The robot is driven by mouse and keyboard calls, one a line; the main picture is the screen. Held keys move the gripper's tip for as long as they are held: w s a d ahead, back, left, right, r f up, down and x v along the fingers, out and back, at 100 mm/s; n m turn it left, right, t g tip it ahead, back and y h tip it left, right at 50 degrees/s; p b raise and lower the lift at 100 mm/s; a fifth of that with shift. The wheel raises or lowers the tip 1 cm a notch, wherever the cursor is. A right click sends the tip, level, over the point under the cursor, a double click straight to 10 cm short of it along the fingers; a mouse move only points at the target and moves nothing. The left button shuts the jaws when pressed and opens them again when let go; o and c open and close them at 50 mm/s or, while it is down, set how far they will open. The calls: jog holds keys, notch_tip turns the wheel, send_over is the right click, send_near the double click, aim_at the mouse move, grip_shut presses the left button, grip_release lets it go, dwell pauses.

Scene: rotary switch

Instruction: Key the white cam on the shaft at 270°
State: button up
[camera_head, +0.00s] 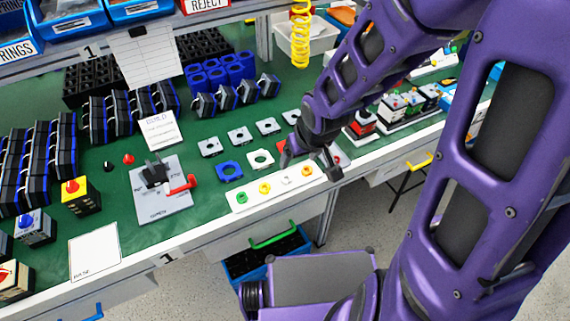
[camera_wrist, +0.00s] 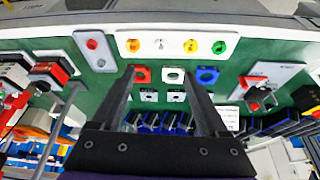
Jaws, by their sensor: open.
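The white cam also shows in the wrist view (camera_wrist: 158,43), beyond my fingertips. My gripper (camera_head: 311,163) is open and empty above the strip's right part, fingers pointing down; its two fingers (camera_wrist: 159,70) are apart in the wrist view, with the white cam ahead of the gap.
Blue (camera_head: 230,171), white (camera_head: 261,159) and red (camera_wrist: 142,75) square pieces lie behind the strip, with grey ones farther back. Racks of dark switch units (camera_head: 109,118) fill the left and back. Green mat is bare between.

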jog(key=b, duration=0.6)
send_near(286, 180)
jog(key=shift+f, duration=0.2)
jog(key=shift+b+x, duration=1.8)
jog(key=shift+x, duration=1.25)
jog(key=shift+w+r, duration=0.1)
jog(key=shift+w, duration=0.05)
grip_shut()
